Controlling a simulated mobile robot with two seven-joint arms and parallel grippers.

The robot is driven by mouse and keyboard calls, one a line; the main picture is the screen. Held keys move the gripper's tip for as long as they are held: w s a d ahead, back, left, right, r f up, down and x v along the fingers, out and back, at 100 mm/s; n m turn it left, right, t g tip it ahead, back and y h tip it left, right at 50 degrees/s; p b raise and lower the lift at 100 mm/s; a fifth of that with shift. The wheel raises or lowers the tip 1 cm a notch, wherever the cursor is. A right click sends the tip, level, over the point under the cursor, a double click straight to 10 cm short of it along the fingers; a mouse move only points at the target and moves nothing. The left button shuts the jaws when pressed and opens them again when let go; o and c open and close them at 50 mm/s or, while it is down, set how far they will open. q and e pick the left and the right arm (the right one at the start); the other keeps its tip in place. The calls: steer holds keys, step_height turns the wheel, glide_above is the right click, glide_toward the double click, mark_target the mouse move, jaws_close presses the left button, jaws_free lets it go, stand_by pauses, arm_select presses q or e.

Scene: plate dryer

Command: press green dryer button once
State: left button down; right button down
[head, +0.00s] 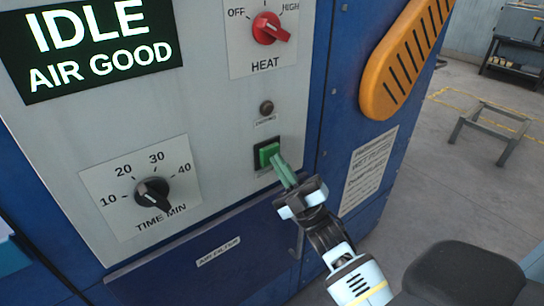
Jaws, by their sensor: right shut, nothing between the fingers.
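The green dryer button (265,154) sits in a dark square frame on the light grey panel, right of centre. My right gripper (279,164) comes up from the lower right. Its green fingertips are shut and empty, and they point at the button's right edge. They look very close to it; I cannot tell whether they touch. My left gripper is not in view.
The display (95,45) reads "IDLE AIR GOOD". A red heat knob (268,28) is above the button, with a small dark lamp (266,107) between. A black time knob (153,193) is at lower left. An orange vented handle (408,60) sticks out at upper right.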

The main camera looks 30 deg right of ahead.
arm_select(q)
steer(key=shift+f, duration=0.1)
arm_select(e)
steer(key=shift+w, duration=0.2)
steer(key=shift+s, duration=0.15)
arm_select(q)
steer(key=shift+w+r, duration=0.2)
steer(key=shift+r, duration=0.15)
arm_select(e)
steer(key=shift+s, duration=0.75)
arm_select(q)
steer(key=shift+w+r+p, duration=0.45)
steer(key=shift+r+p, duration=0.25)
arm_select(e)
steer(key=s, duration=0.5)
steer(key=shift+d, duration=0.25)
